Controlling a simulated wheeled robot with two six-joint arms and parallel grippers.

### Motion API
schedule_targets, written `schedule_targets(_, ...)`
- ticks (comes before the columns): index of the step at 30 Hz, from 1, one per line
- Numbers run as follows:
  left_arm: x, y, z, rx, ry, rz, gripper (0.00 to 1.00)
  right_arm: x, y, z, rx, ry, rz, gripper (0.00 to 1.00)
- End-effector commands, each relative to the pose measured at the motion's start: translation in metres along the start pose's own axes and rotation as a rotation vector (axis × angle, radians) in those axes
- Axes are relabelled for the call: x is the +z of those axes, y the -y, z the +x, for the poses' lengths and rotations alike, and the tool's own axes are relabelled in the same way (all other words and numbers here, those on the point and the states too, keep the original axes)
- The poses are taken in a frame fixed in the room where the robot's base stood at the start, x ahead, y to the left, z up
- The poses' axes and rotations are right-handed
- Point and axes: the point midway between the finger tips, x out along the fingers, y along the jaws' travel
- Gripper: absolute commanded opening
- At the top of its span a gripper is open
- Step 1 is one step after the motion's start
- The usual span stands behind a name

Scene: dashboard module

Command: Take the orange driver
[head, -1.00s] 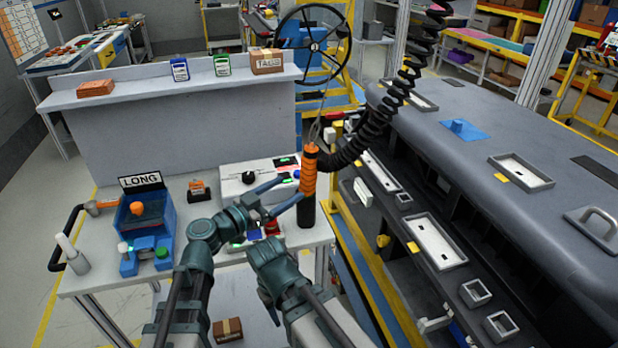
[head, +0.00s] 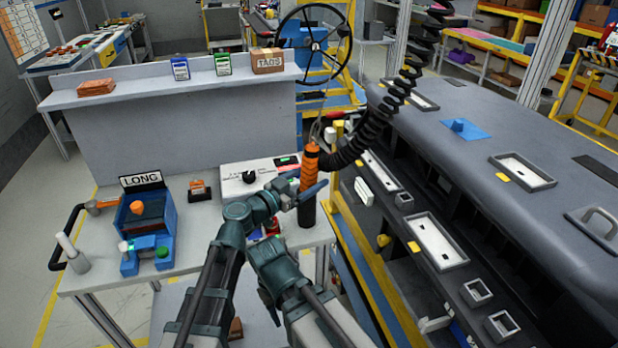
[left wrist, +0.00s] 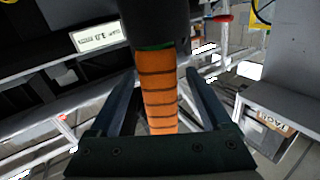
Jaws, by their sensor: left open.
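The orange driver (head: 309,168) hangs upright from a hook and a coiled black hose, over the right end of the workbench. Its upper grip is orange with dark bands and its lower body is black. My left gripper (head: 306,192) is at the driver's grip, its fingers on either side. In the left wrist view the orange grip (left wrist: 160,95) lies between the two open fingers (left wrist: 164,95), with gaps at both sides. My right arm comes in at the bottom centre; its fingers cannot be made out.
A white control box (head: 245,180) stands just left of the driver on the workbench. A blue fixture (head: 148,215) with a LONG sign (head: 142,181) is at the left. The grey dashboard module (head: 470,140) and yellow rail (head: 360,255) are close on the right.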

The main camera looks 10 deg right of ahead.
Motion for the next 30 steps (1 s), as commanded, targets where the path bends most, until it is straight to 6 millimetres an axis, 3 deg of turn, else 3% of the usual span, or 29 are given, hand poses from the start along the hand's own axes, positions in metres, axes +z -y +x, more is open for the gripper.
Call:
schedule_targets(5, -0.0001, -0.0003, -0.0007, 0.0, 0.0, 0.0, 0.78, 0.0, 0.0, 0.0, 0.0, 0.0, 0.0, 0.5)
schedule_targets(18, -0.0001, -0.0002, -0.0009, 0.0, 0.0, 0.0, 0.0, 0.0, 0.0, 0.0, 0.0, 0.0, 0.0, 0.5)
schedule_targets(30, -0.0001, -0.0001, -0.0009, -0.001, 0.0, 0.0, 0.0, 0.0, 0.0, 0.0, 0.0, 0.0, 0.0, 0.5)
